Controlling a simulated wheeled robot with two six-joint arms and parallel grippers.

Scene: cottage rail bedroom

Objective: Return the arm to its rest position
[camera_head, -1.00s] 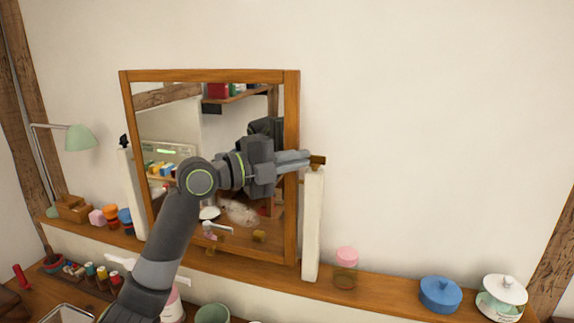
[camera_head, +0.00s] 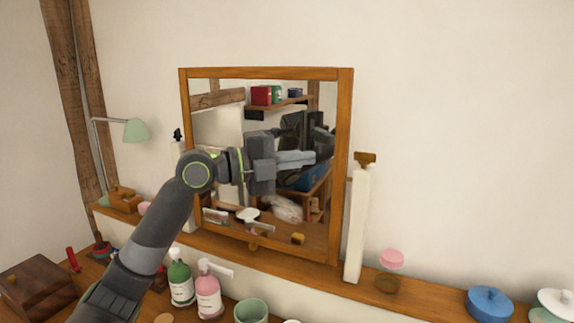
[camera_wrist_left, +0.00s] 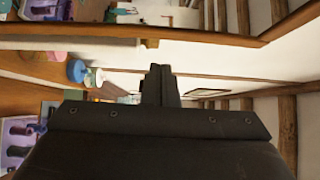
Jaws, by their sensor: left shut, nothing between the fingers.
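My left arm rises from the lower left in the head view. Its gripper (camera_head: 300,159) is shut and empty, pointing right in front of the wood-framed mirror (camera_head: 345,120). In the left wrist view the shut fingers (camera_wrist_left: 160,85) show at the middle. The gripper is apart from the white post with a brown knob (camera_head: 357,225), which stands at the mirror's right side. My right gripper is not in view.
A wooden shelf (camera_head: 420,297) runs below the mirror, with a pink-lidded jar (camera_head: 390,272) and a blue lidded pot (camera_head: 489,303). A green bottle (camera_head: 180,280), a pink bottle (camera_head: 208,294) and a green cup (camera_head: 251,311) stand lower. A lamp (camera_head: 135,131) is at left. The right wall is clear.

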